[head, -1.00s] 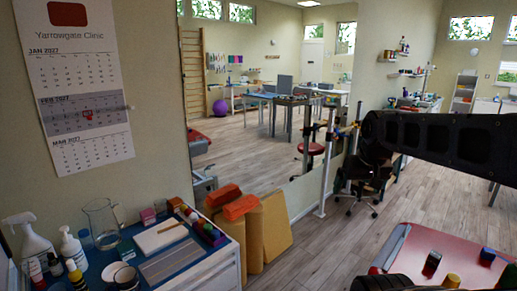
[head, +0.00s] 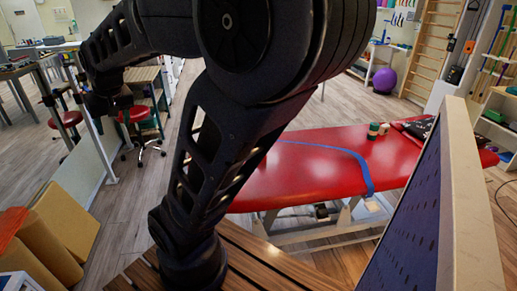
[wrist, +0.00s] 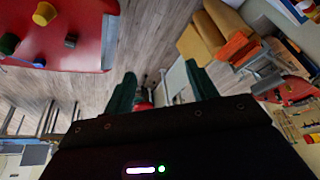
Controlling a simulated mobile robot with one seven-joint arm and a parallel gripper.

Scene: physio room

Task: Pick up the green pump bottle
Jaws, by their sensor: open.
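I cannot make out a green pump bottle in either view. My gripper (wrist: 161,88) is open and empty in the wrist view, with its two dark green fingers apart over the floor. In the head view my arm crosses the middle and its end reaches to the upper left. Two small containers (head: 378,129), whitish and dark, stand on the red treatment table (head: 300,180); they are too small to identify. In the wrist view a green round object (wrist: 9,43) is on a red top (wrist: 75,22), beside a yellow one (wrist: 44,13). My arm hides part of the room.
A blue strap (head: 350,155) crosses the red table. A pale-framed blue panel (head: 425,215) stands close at right. A slatted wooden surface (head: 265,255) lies below my arm. Tan foam blocks (head: 60,230) lean at lower left. Stools (head: 135,115) stand at left; floor shows between.

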